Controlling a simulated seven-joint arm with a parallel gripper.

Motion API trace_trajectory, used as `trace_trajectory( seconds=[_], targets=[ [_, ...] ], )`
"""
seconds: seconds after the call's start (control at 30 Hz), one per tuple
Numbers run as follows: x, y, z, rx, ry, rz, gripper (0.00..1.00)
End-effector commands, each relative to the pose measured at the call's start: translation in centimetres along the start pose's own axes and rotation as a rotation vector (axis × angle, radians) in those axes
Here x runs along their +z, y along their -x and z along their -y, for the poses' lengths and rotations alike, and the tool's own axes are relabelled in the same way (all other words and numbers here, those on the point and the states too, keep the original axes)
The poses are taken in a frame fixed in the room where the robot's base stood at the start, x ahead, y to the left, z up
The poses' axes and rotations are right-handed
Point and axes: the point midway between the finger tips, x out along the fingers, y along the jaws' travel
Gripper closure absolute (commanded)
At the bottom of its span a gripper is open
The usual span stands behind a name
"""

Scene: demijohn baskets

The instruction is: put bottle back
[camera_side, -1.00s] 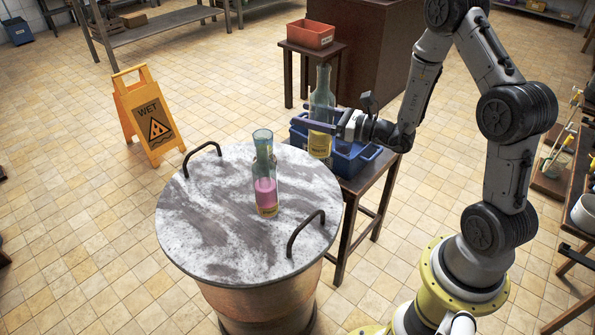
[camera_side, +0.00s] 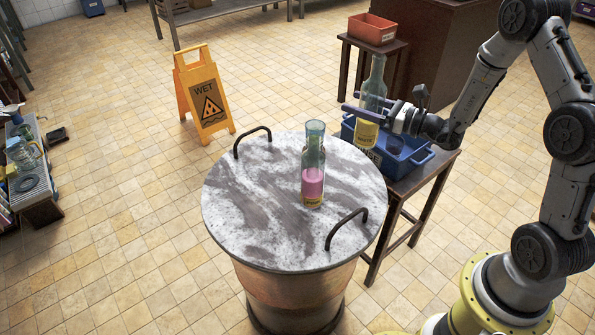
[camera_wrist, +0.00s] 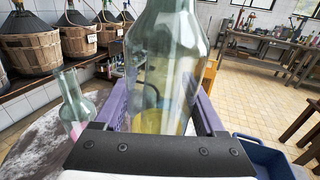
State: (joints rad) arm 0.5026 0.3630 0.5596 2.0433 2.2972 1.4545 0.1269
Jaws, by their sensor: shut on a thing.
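A clear glass bottle (camera_side: 375,88) with yellowish contents low in it and a label is held upright by my gripper (camera_side: 368,105). The purple fingers are shut around its body. It is at the left end of a blue crate (camera_side: 417,158); I cannot tell whether its base is inside or above the crate. In the wrist view the held bottle (camera_wrist: 165,75) fills the middle between the fingers, its lower part hidden by the gripper. A second bottle (camera_side: 313,165) with pink liquid stands upright on the round marbled top (camera_side: 255,220), apart from my gripper.
The crate rests on a small wooden table (camera_side: 437,172) beside the round top, which has two dark handles (camera_side: 346,229). A red-orange bin (camera_side: 372,29) stands on a stool behind. A yellow wet-floor sign (camera_side: 207,95) stands on open floor at the left.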

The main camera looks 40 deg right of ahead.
Motion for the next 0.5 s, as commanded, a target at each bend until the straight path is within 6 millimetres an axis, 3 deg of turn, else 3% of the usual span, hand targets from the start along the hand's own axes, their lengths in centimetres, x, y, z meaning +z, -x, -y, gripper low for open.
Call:
trace_trajectory(
  seconds=[0.27, 0.5],
  targets=[
    [-0.2, -7.5, -0.1, 0.140, 0.005, 0.007, 1.00],
    [-1.1, -15.1, -3.6, 0.295, 0.002, 0.006, 1.00]
  ],
)
